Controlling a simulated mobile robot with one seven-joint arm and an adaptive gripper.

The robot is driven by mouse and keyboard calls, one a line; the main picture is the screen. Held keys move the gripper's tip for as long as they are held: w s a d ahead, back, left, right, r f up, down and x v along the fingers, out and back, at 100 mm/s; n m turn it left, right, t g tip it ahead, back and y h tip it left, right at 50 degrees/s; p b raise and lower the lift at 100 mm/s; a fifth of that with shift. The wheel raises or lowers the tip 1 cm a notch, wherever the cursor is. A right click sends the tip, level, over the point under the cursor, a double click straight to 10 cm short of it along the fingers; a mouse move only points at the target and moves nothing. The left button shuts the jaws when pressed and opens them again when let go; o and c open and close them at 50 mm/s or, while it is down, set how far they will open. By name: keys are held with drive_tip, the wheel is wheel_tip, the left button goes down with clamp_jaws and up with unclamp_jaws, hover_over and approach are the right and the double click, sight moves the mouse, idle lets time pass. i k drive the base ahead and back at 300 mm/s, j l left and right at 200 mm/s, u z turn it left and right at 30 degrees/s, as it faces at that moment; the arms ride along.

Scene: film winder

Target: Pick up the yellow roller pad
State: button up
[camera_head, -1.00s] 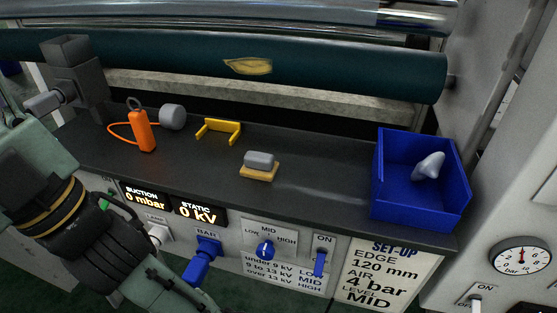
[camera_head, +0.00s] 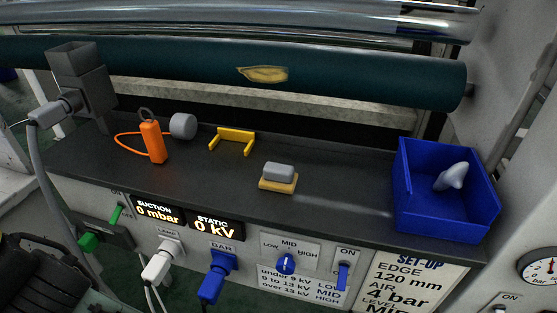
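A small block with a grey top and a yellow base, which looks like the yellow roller pad (camera_head: 278,186), lies on the dark shelf (camera_head: 340,207) near its middle. Its yellow layer faces down on the shelf, and nothing touches it. A black part of my arm shows at the lower left corner, well away from the pad. My gripper is out of view.
A yellow bracket (camera_head: 233,136), a grey cylinder (camera_head: 183,126) and an orange tag with a loop (camera_head: 153,142) lie left of the pad. A blue bin (camera_head: 445,218) holding a grey object (camera_head: 451,177) stands right. A dark green roller (camera_head: 350,78) runs behind. Switches and plugs line the front panel.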

sight(280, 179)
drive_tip(key=k+l+z, duration=0.1)
drive_tip(key=k+z, duration=0.15)
drive_tip(key=k, duration=0.4)
drive_tip(key=z, duration=0.45)
drive_tip(key=j+z, duration=0.15)
drive_tip(key=z, duration=0.75)
drive_tip(key=k+j, duration=0.1)
drive_tip(key=j, duration=0.3)
drive_tip(key=k+j, duration=0.1)
drive_tip(key=j, duration=0.3)
drive_tip(key=k+j, duration=0.1)
drive_tip(key=j, duration=1.25)
drive_tip(key=i, duration=0.25)
